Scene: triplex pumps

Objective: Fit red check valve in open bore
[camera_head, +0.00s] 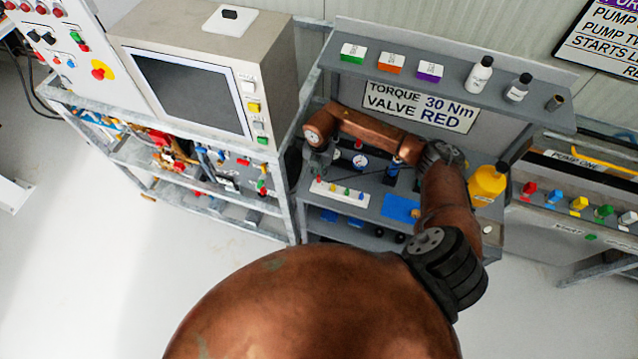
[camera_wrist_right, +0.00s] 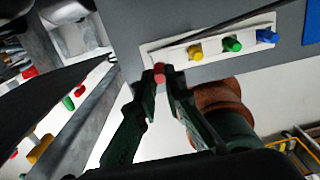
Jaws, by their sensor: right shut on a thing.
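The red check valve (camera_wrist_right: 159,72) is between the fingertips of my right gripper (camera_wrist_right: 160,84) in the right wrist view. The gripper is shut on it at the left end of a white rack (camera_wrist_right: 220,38). I cannot tell whether the valve still sits in the rack or is just clear of it. Yellow (camera_wrist_right: 195,52), green (camera_wrist_right: 232,44) and blue (camera_wrist_right: 267,36) valves stand along the rack. In the head view my right gripper (camera_head: 318,168) is above the rack (camera_head: 350,197). No open bore can be made out. My left gripper is not in view.
A sign (camera_head: 420,107) reads torque 30 Nm, valve red. The pump one unit (camera_head: 575,162) at right carries several coloured parts. A yellow bottle (camera_head: 487,185) and a blue mat (camera_head: 400,208) are right of the rack. A shelf (camera_head: 450,72) overhangs the bench.

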